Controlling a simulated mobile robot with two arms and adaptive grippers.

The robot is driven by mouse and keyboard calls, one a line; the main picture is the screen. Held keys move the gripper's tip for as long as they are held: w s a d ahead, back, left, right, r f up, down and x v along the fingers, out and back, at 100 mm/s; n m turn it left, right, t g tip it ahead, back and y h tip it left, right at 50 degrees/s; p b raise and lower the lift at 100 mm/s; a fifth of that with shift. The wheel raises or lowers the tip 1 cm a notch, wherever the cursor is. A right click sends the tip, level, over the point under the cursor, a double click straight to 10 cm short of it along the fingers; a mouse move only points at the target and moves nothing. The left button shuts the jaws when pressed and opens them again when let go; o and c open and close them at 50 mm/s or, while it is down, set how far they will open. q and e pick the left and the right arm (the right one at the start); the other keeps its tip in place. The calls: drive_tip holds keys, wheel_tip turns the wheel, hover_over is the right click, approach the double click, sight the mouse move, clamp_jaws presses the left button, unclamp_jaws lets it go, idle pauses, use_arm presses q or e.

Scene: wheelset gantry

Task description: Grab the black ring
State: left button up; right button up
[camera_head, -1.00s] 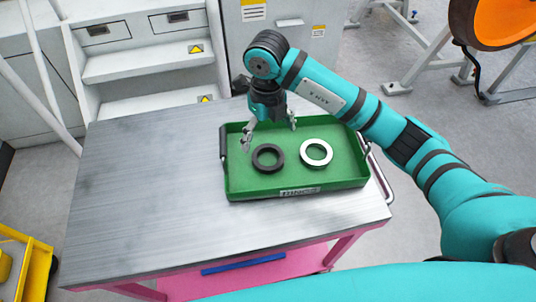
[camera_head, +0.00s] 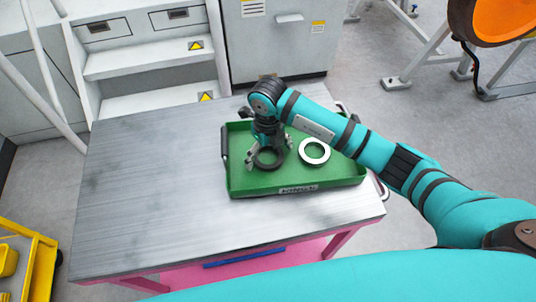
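The black ring (camera_head: 268,165) lies flat in the green tray (camera_head: 335,182), in its left half. A white ring (camera_head: 314,151) lies in the same tray to the right of it. My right gripper (camera_head: 268,157) is open, pointing down, directly above the black ring. One finger shows on each side of the ring, and the gripper hides part of the ring's far edge. I cannot tell whether the fingers touch it. My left gripper is not in view.
The tray stands on a metal-topped table (camera_head: 140,190) whose left part is bare. Grey steps (camera_head: 150,70) and a cabinet (camera_head: 275,45) stand behind it. A yellow cart (camera_head: 35,265) is at the lower left. An orange-faced wheel (camera_head: 505,20) is at the upper right.

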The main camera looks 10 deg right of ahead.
drive_tip(key=c, duration=1.1)
drive_tip(key=shift+r, duration=0.15)
drive_tip(key=shift+c, duration=0.2)
